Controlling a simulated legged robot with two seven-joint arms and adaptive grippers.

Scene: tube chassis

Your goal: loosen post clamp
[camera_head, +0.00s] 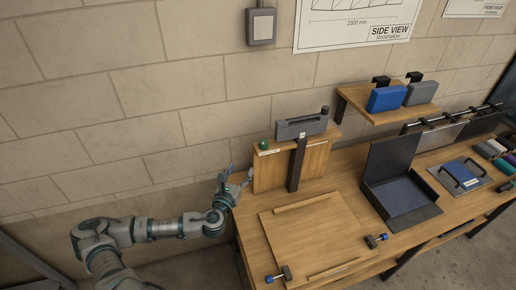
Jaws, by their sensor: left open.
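A dark upright post (297,165) stands in front of an upright wooden panel (270,168) at the bench's back left. A long grey body (302,126) with a dark knob at its right end sits at its top; I cannot tell whether this is the post clamp. A green round knob (263,145) sits at the panel's upper left corner. My left gripper (238,177) is open and empty, just left of the panel and below the green knob, apart from the post. My right gripper is not in view.
A wooden board (315,235) lies on the bench front with two small blue-ended clamps (376,241) (279,275) at its edge. An open dark case (400,195) stands to the right. A shelf (362,107) holds blue and grey cases. A block wall is behind.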

